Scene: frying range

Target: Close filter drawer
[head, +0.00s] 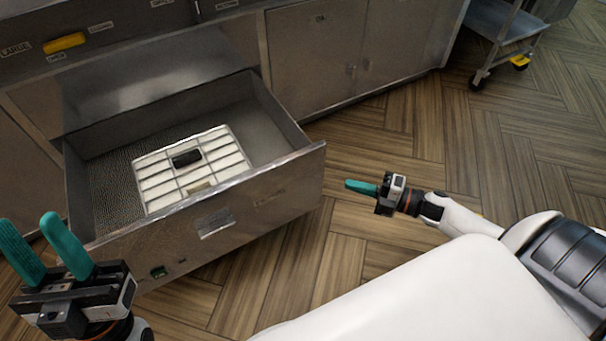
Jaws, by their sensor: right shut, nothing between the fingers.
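The filter drawer (265,196) is a grey metal drawer pulled well out of the steel range. A white slatted filter (215,158) with a dark handle lies inside it on a mesh floor. My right gripper (361,187) is shut and empty, to the right of the drawer's front panel and apart from it, over the floor. My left gripper (43,243) is at the lower left, near the drawer's left front corner. Its two green fingers stand apart with nothing visible between them. I cannot tell whether it touches the drawer.
The steel range cabinet (312,50) with closed doors runs behind the drawer. A yellow handle (64,42) sits on the panel at the upper left. A wheeled metal cart (500,25) stands at the upper right. The wooden floor (420,125) right of the drawer is clear.

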